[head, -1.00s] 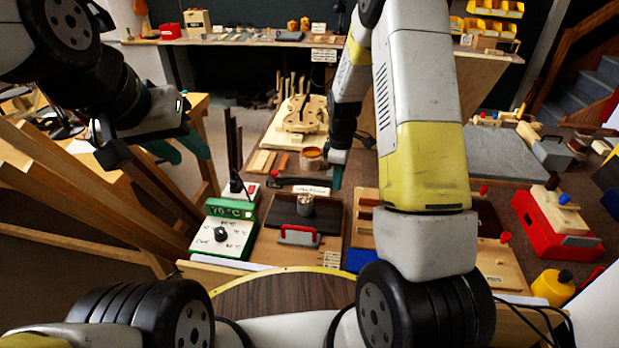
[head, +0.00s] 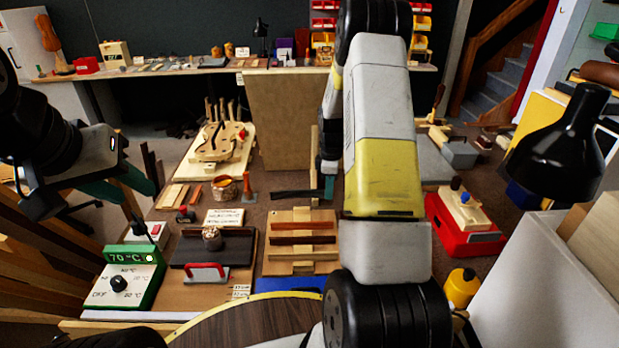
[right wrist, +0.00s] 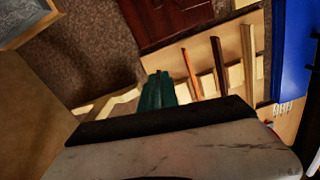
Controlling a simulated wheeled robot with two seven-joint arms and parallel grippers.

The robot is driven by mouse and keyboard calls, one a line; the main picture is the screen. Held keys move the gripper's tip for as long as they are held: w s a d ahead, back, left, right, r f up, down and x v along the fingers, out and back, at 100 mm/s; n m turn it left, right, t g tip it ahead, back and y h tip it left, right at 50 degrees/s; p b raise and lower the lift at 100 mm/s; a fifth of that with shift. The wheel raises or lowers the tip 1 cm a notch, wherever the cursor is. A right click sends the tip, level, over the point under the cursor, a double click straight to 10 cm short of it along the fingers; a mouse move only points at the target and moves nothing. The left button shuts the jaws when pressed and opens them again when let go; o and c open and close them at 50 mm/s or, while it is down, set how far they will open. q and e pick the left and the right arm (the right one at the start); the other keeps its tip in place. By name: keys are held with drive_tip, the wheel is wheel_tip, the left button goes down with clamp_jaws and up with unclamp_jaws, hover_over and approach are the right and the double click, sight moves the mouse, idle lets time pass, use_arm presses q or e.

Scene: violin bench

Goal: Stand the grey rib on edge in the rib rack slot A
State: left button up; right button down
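The grey rib (head: 293,194) shows in the head view as a dark, thin strip reaching left from my right gripper (head: 328,187). The gripper appears shut on its right end, behind the rib rack. The rack (head: 300,262) is a pale wooden board with crossbars and brown strips. It also shows in the right wrist view (right wrist: 236,82), right of my green fingertips (right wrist: 158,88). The rib is not clearly identifiable there, and I cannot read the slot letters. My left gripper (head: 118,186) is at the left, its teal fingers apart and empty, far from the rack.
A green heater box (head: 130,280) and a dark plate with a red-handled tool (head: 207,272) stand left of the rack. A violin body (head: 220,142) lies behind. A red box (head: 462,228), yellow bottle (head: 460,288) and black lamp (head: 565,145) are at the right.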

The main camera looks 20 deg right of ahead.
sight(328, 217)
drive_tip(key=shift+f, duration=3.95)
drive_tip(key=c, duration=1.5)
unclamp_jaws()
drive_tip(key=shift+c, duration=0.2)
drive_tip(key=shift+r, duration=3.85)
